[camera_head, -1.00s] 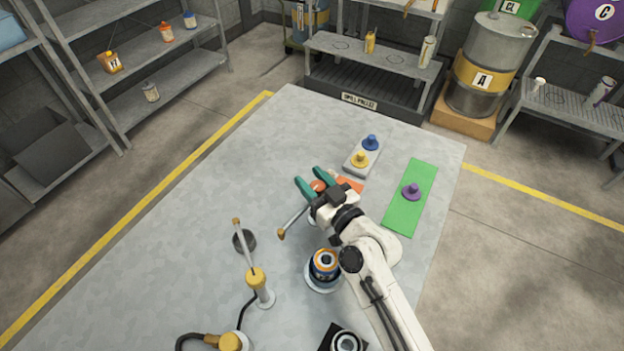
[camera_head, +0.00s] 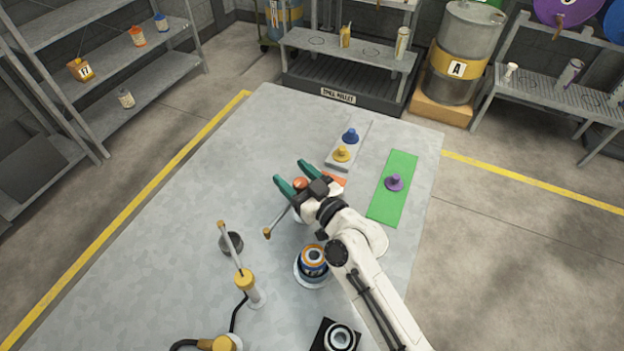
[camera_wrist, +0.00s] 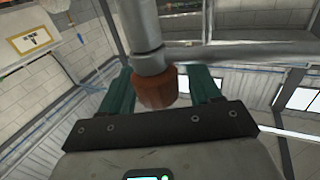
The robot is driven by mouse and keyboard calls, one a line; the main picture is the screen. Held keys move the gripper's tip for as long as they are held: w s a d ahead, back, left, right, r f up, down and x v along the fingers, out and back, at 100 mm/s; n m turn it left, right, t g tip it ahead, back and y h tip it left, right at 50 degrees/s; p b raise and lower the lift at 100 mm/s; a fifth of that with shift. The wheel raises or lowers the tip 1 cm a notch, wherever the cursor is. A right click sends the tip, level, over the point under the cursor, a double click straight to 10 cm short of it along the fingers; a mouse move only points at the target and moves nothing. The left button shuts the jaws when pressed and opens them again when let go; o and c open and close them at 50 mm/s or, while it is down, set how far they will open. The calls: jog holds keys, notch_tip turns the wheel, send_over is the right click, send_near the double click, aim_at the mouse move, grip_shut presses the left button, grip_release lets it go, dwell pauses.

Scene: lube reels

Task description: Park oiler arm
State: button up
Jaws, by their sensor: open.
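My gripper (camera_head: 293,174) has its two green fingers apart over the table. An orange-red knob (camera_head: 299,184) sits between them; the wrist view shows this knob (camera_wrist: 157,88) on a grey post, with a gap to each finger. A thin grey rod (camera_head: 280,218) with a tan end slants down-left from beside the gripper. Where it joins the knob's post is hidden by my gripper. A second grey rod (camera_head: 231,247) leans up from a yellow-collared stand (camera_head: 246,283), near a dark round cup (camera_head: 231,243). I cannot tell which rod is the oiler arm.
An orange-banded can (camera_head: 313,260) stands in a round holder below my arm. A grey block (camera_head: 348,146) bears blue and yellow knobs. A purple knob (camera_head: 394,182) stands on a green mat (camera_head: 382,213). The table (camera_head: 170,220) is clear at left.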

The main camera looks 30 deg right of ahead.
jog(key=s+r+b, duration=0.1)
jog(key=s+r, duration=1.1)
jog(key=s, duration=0.2)
jog(key=shift+a, duration=0.15)
jog(key=shift+r, duration=0.1)
jog(key=shift+c, duration=0.2)
